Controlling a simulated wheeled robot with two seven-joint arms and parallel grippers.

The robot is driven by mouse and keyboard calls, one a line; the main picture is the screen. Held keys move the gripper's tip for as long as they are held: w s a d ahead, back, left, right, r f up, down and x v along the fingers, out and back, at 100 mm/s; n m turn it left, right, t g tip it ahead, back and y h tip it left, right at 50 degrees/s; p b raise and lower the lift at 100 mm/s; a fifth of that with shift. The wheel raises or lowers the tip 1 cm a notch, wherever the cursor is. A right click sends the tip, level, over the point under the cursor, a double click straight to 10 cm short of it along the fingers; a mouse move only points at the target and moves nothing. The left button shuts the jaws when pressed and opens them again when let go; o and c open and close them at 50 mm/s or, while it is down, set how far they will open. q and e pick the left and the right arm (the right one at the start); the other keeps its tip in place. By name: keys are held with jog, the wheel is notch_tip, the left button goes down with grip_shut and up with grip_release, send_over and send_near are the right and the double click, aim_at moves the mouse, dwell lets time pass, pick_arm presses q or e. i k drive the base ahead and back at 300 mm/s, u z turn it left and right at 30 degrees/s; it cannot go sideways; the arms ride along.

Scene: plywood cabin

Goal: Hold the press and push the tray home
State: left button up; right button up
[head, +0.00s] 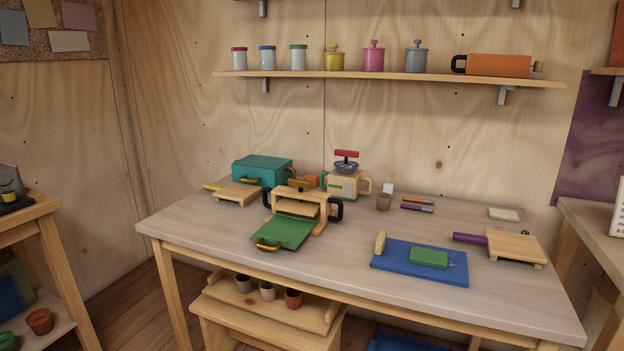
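A wooden press (314,193) stands on the table left of centre, with a black loop handle on each side. A green tray (287,231) sticks out from the front of the press toward the table's front edge. How far the tray reaches inside the press is hidden by the frame. Neither of my grippers shows in the head view.
A teal box (262,170) and a small wooden board (237,194) stand behind the press to the left. A wooden machine (346,185) stands behind it. A blue mat (390,261) with a green block (428,258) lies to the right. Table left of the tray is clear.

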aim_at(285, 231)
jog(key=u, duration=3.45)
jog(key=i, duration=0.1)
jog(key=z, duration=2.4)
jog(key=i, duration=1.05)
jog(key=z, duration=0.9)
jog(key=i, duration=0.75)
jog(key=z, duration=0.85)
